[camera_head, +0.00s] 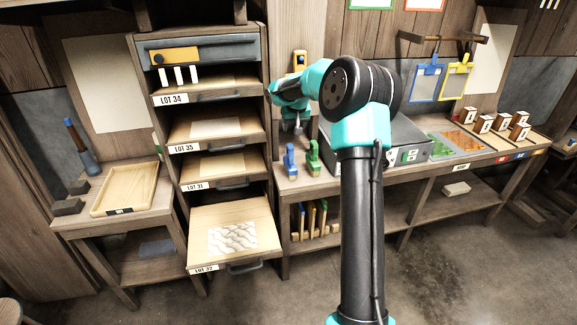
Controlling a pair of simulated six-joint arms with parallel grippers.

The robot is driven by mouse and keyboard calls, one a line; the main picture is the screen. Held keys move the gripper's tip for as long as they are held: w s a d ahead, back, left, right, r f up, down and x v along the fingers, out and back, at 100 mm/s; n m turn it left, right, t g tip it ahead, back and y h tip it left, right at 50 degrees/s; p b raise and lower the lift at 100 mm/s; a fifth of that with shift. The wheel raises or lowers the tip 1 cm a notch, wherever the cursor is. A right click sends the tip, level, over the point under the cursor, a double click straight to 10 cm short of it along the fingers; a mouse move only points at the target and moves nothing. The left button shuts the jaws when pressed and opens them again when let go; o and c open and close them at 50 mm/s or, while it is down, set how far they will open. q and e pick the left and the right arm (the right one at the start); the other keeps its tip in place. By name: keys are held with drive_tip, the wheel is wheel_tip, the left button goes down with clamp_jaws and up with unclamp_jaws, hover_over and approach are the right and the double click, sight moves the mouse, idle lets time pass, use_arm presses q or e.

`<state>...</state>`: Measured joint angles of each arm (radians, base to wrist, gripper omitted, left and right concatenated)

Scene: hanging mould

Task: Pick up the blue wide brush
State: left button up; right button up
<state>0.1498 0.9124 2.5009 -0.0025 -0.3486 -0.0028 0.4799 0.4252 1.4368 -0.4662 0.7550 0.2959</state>
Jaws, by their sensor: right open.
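A small blue upright tool (290,160), which looks like the blue wide brush, stands on the left end of the workbench. A similar green one (313,158) stands just to its right. My right gripper (294,130) points down above the blue tool, apart from it. It is open and holds nothing that I can see; its fingers are small in the picture. My right arm hides part of the bench. My left gripper is not in view.
A drawer rack (218,188) stands left of the bench, its lowest drawer pulled out. A grey box (405,140) stands behind my arm. Blue and yellow frames (426,82) hang at right. A wooden tray (125,190) lies on the left table.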

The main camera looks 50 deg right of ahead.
sight(290, 146)
drive_tip(key=x, duration=1.1)
drive_tip(key=shift+w+f, duration=0.1)
drive_tip(key=shift+f, duration=0.25)
drive_tip(key=shift+f, duration=0.1)
drive_tip(key=x, duration=0.5)
drive_tip(key=shift+d, duration=0.1)
drive_tip(key=shift+c, duration=0.3)
clamp_jaws()
